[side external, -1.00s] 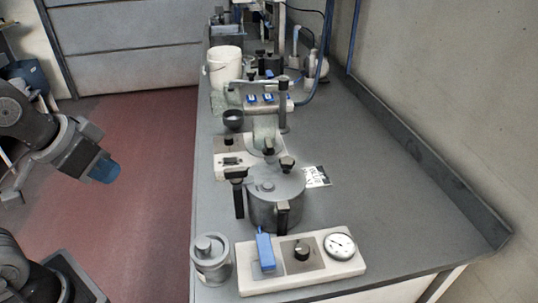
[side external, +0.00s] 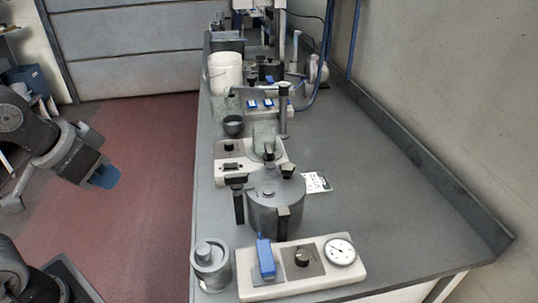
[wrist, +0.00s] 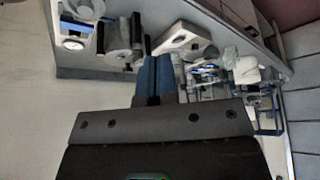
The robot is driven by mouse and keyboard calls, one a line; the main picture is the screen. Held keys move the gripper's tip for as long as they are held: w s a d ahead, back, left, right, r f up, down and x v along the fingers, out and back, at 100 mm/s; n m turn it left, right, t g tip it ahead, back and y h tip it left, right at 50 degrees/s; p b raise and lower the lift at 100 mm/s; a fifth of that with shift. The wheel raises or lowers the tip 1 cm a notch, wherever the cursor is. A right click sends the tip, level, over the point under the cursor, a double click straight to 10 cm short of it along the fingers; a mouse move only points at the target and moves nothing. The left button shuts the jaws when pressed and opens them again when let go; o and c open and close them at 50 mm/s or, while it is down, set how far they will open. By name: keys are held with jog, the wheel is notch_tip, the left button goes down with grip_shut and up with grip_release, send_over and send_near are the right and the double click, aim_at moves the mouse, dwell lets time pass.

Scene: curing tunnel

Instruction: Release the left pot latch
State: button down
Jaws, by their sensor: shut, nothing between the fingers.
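A grey metal pot (side external: 272,216) with a lid stands on the bench behind the front control box. A black upright latch or handle (side external: 239,206) is on its left side, and another dark one (side external: 283,221) is at its front. The pot also shows in the wrist view (wrist: 118,38), upside down. My gripper (side external: 105,178) has blue fingers and is left of the bench, over the floor, well apart from the pot. In the wrist view my gripper (wrist: 154,62) has its fingers together, with nothing seen between them. Whether the left latch is fastened cannot be told.
A white control box (side external: 325,272) with a blue lever, knob and dial stands in front of the pot. A lidded metal canister (side external: 210,267) is to its left. A second white unit (side external: 224,166) and a white bucket (side external: 225,73) stand behind.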

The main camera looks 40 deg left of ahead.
jog(key=c, duration=1.7)
grip_release()
jog(key=o, duration=0.6)
jog(key=w+r, duration=0.1)
jog(key=w, duration=0.1)
jog(key=w+d+r+n, duration=0.1)
jog(key=w+r, duration=0.1)
jog(key=w, duration=0.1)
jog(key=w+r+n+g, duration=0.1)
jog(key=w+r, duration=0.1)
jog(key=shift+w+d, duration=0.15)
jog(key=shift+w, duration=0.2)
jog(key=shift+c, duration=0.2)
jog(key=shift+o, duration=0.3)
jog(key=w+d+r+n+y, duration=0.1)
jog(key=w+d+r, duration=0.1)
jog(key=w, duration=0.4)
jog(key=shift+w+n+g, duration=0.25)
jog(key=shift+n+g, duration=0.05)
jog(key=n+y, duration=0.2)
jog(key=n, duration=0.3)
send_over(269, 147)
jog(key=s+d, duration=0.4)
notch_tip(269, 147, down, 5)
jog(key=shift+g, duration=0.4)
jog(key=x, duration=1.3)
jog(key=shift+w+a, duration=0.1)
jog(key=shift+a, duration=0.15)
jog(key=shift+r, duration=0.1)
grip_shut()
